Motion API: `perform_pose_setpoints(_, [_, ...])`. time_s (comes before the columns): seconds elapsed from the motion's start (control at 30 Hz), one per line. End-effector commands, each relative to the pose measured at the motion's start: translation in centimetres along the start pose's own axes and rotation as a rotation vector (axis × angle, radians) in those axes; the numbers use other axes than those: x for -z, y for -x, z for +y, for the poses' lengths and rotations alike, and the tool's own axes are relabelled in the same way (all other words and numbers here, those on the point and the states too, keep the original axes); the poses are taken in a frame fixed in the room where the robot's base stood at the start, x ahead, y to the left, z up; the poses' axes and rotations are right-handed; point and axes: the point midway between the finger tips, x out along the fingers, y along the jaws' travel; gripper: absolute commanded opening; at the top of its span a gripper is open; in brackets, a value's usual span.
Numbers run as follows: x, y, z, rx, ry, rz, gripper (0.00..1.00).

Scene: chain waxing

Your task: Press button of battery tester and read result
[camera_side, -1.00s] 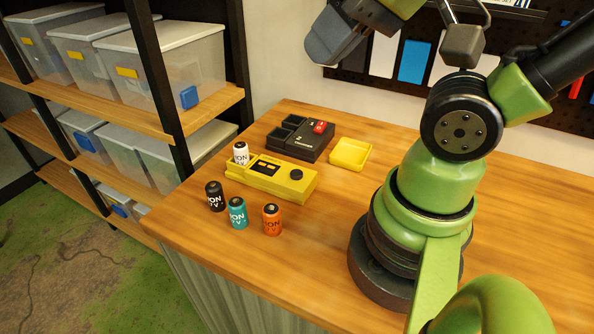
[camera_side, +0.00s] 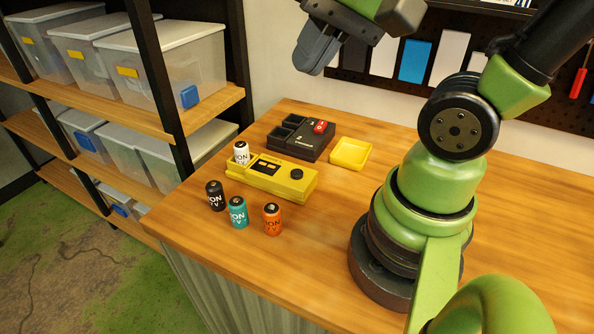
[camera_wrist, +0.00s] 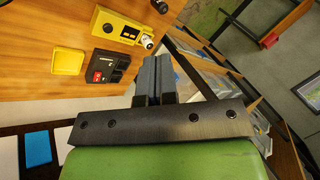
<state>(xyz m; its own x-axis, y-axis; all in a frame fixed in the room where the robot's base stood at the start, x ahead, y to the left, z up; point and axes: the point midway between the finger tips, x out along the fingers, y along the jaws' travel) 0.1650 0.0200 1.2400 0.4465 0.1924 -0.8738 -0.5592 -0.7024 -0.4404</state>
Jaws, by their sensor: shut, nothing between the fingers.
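The yellow battery tester (camera_side: 262,182) lies on the wooden table, with a dark round button (camera_side: 296,174) near its right end and a dark display area on top. A white battery (camera_side: 241,153) stands at its left end. The tester (camera_wrist: 116,27) also shows in the wrist view with its button (camera_wrist: 97,28) and the white battery (camera_wrist: 147,41). The display is too small to read. My gripper (camera_side: 312,66) is above and behind the table, well apart from the tester. Its grey fingers (camera_wrist: 153,62) are together and empty in the wrist view.
Black (camera_side: 215,196), teal (camera_side: 238,212) and orange (camera_side: 272,219) batteries stand in front of the tester. Behind it are a black charger (camera_side: 300,138) with a red part and a yellow tray (camera_side: 351,153). A shelf with clear bins (camera_side: 165,65) stands at left.

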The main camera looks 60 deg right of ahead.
Motion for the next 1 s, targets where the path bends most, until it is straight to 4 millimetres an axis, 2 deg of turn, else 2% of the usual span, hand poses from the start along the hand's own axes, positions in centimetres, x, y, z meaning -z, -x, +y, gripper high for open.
perform_pose_setpoints(0.03, [0.7,-0.9,0.2,-0.028,-0.131,-0.047,0.00])
perform_pose_setpoints(0.27, [3.6,-4.6,1.6,-0.113,-0.745,-0.224,0.00])
perform_pose_setpoints(0.6, [7.5,-10.3,5.9,-0.212,-1.650,-0.456,0.00])
perform_pose_setpoints(0.8, [8.6,-12.6,8.3,-0.242,-2.002,-0.551,0.00])
perform_pose_setpoints(1.0, [8.9,-13.4,9.2,-0.252,-2.132,-0.589,0.00])
